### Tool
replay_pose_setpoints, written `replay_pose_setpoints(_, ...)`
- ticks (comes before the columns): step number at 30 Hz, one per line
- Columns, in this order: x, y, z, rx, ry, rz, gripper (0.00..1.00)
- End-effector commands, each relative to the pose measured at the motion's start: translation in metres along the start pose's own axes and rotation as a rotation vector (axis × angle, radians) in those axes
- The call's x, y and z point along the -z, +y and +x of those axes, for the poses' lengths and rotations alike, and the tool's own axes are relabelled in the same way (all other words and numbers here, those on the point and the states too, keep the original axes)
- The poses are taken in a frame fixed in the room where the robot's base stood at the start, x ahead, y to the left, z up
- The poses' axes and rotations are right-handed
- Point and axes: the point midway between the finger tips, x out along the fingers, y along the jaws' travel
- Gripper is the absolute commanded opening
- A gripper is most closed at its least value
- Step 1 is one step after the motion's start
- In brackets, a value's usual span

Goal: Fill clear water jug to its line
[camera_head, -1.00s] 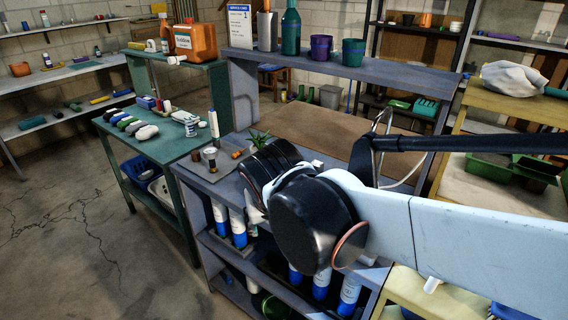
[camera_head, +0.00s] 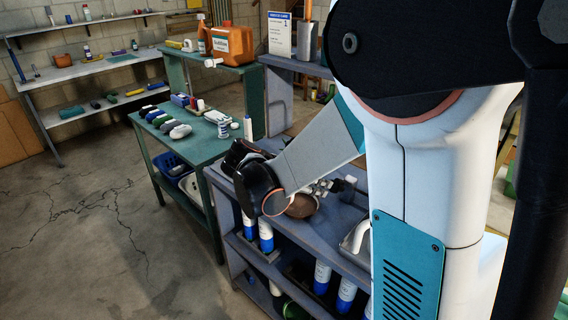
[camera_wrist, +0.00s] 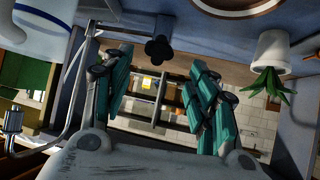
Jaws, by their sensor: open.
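My gripper (camera_wrist: 160,82) is open and empty in the wrist view, its teal-padded fingers spread wide on the left and right. A chrome curved spout or tap (camera_wrist: 72,98) rises just left of the left finger. A black lobed knob (camera_wrist: 158,50) shows beyond the gap between the fingers. A white rounded vessel with a blue band (camera_wrist: 40,38) is cut off at the top left; I cannot tell whether it is the clear water jug. No jug or fill line is clear in the head view, where my arm hides much of the bench.
A small plant in a white pot (camera_wrist: 270,55) is close to the right finger. In the head view, a blue-grey bench (camera_head: 222,182) stands below my arm. A green table (camera_head: 165,150) with several small items is to its left. An orange jug (camera_head: 232,45) sits behind. Floor at left is clear.

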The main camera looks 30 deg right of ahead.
Motion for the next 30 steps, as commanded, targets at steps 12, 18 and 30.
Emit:
replay_pose_setpoints(12, 0.001, -0.002, 0.028, -0.019, 0.028, 0.046, 0.53)
replay_pose_setpoints(18, 0.001, -0.001, 0.055, -0.020, 0.027, 0.046, 0.53)
replay_pose_setpoints(30, 0.004, -0.001, 0.093, -0.017, 0.027, 0.043, 0.36)
